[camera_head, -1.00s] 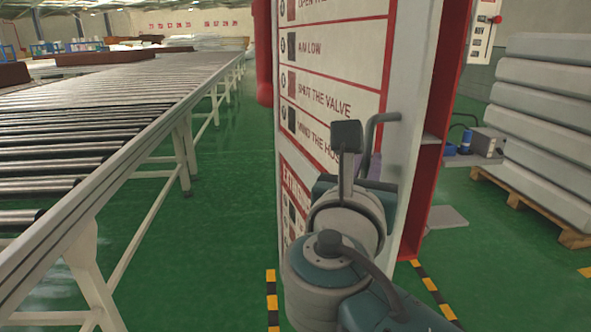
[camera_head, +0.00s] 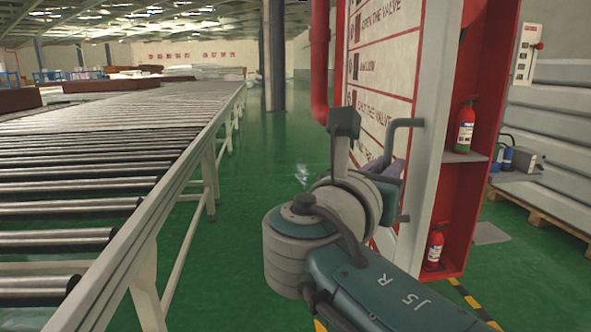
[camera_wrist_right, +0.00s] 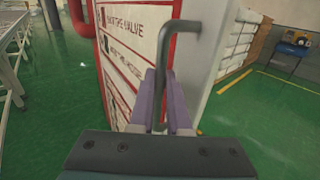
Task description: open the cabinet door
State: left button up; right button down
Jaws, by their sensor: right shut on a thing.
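The cabinet door (camera_head: 378,90) is a white panel with red-lined instruction text, standing at an angle away from the red cabinet (camera_head: 490,75). The cabinet's inside shows to the right of the door edge, with one red extinguisher (camera_head: 465,130) on a shelf and another (camera_head: 435,247) below. A grey bar handle (camera_head: 406,122) stands out from the door. My right gripper (camera_head: 388,170) is at this handle, partly hidden behind its wrist. In the right wrist view its purple fingers (camera_wrist_right: 163,100) are closed around the handle's upright bar (camera_wrist_right: 165,75). My left gripper is out of view.
A long roller conveyor (camera_head: 75,190) runs along the left, with green floor (camera_head: 240,240) between it and the door. A red pipe (camera_head: 319,60) stands behind the door. Stacked grey mattresses (camera_head: 560,120) on a pallet are at the right.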

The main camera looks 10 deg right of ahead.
jog(key=shift+d+f, duration=0.1)
jog(key=shift+f, duration=0.2)
jog(key=c, duration=1.3)
grip_release()
jog(key=o, duration=0.4)
jog(key=shift+w+r, duration=0.1)
jog(key=shift+r, duration=0.1)
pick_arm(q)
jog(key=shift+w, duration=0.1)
pick_arm(e)
jog(key=shift+r, duration=0.15)
